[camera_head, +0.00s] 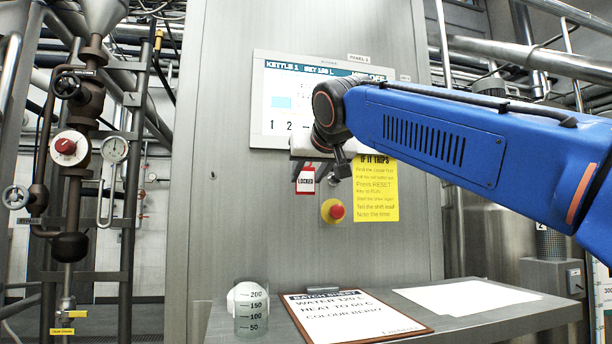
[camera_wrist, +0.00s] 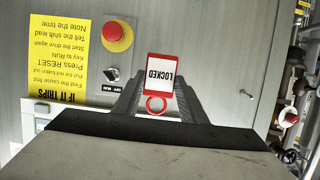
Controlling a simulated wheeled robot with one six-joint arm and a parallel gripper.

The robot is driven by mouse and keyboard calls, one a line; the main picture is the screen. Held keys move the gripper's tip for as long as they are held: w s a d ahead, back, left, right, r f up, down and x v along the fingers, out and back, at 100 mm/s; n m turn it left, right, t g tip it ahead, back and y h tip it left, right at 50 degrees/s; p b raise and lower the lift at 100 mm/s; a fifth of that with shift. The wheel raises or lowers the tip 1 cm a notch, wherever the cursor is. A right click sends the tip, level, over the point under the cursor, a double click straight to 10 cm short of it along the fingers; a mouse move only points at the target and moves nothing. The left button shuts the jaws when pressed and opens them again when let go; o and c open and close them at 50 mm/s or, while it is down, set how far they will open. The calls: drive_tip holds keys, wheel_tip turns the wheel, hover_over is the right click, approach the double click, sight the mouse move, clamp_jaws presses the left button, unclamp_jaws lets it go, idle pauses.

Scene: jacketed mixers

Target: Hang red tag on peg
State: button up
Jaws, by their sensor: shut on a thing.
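The red tag (camera_head: 306,180), red-edged with a white face reading LOCKED, hangs in front of the grey cabinet. In the wrist view the tag (camera_wrist: 160,74) shows upside down, with its red ring between the finger ends. My gripper (camera_wrist: 157,101) is shut on the tag at this ring end.
A red stop button (camera_head: 337,212) and a yellow notice (camera_head: 377,188) are close to the gripper, below the screen (camera_head: 283,104). A shelf (camera_head: 478,322) below bears a clipboard (camera_head: 352,316) and a measuring beaker (camera_head: 251,312).

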drive_tip(key=r+x, duration=0.1)
drive_tip(key=x, duration=0.7)
drive_tip(key=shift+w, duration=0.35)
idle(0.8)
drive_tip(key=shift+a, duration=0.1)
idle(0.5)
drive_tip(key=o, duration=1.1)
drive_tip(key=v, duration=1.7)
drive_tip(key=shift+s, duration=0.15)
